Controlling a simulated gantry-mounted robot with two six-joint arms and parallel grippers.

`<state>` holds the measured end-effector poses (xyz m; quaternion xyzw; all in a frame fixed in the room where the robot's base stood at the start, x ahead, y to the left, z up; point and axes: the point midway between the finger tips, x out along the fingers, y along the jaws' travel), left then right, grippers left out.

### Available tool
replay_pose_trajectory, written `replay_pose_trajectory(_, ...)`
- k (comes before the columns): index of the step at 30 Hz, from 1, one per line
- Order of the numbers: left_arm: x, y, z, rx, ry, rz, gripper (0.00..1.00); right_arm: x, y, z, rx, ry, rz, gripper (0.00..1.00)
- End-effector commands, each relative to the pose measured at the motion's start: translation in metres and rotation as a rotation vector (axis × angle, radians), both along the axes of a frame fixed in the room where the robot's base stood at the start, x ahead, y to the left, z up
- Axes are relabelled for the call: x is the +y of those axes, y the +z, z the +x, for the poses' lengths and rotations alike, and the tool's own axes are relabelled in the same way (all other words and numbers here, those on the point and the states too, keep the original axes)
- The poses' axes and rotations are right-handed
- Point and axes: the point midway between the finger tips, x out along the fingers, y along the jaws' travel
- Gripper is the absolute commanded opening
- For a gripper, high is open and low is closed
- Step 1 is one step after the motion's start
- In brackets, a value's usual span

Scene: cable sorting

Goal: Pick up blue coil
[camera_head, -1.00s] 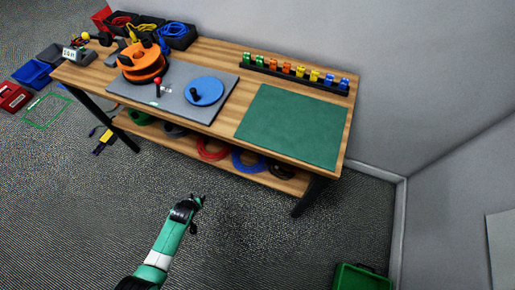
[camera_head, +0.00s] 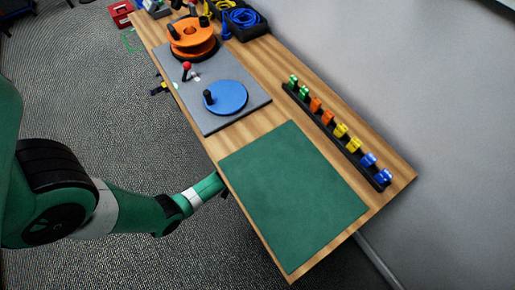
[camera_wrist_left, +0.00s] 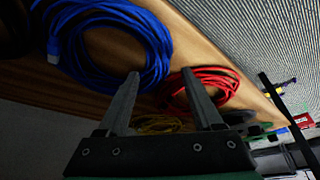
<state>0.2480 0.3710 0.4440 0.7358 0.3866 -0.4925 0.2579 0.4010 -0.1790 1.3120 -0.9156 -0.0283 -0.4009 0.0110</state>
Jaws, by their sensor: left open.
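A blue coil (camera_wrist_left: 155,48) lies on the wooden lower shelf in the left wrist view, upper left, with a pale connector at its left. My left gripper (camera_wrist_left: 160,76) is open and empty. Its left fingertip is close to the coil's lower edge in the picture; I cannot tell if they touch. In the head view my left arm (camera_head: 145,208) reaches to the table's front edge, and its fingers are hidden beneath the top. The shelf and its blue coil are hidden there. Another blue coil (camera_head: 243,17) lies in a black bin on the tabletop. My right gripper is not in view.
A red coil (camera_wrist_left: 218,75) lies right of the blue one, with a yellow coil (camera_wrist_left: 157,124) beyond.

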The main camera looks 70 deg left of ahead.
Motion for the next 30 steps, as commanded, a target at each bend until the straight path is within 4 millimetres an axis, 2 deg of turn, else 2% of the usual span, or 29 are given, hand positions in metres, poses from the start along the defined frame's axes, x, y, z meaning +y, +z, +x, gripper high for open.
replay_pose_trajectory(5,0.001,-0.008,0.001,-0.001,0.001,0.001,0.67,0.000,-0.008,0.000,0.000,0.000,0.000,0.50)
replay_pose_trajectory(13,0.011,-0.051,0.006,-0.001,0.002,0.000,0.67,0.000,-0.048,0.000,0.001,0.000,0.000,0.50)
replay_pose_trajectory(21,0.013,-0.050,0.007,0.000,0.001,0.000,0.65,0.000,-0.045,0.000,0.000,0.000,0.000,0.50)
replay_pose_trajectory(30,0.013,-0.050,0.007,0.000,0.001,0.000,0.11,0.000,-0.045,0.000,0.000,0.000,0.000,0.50)
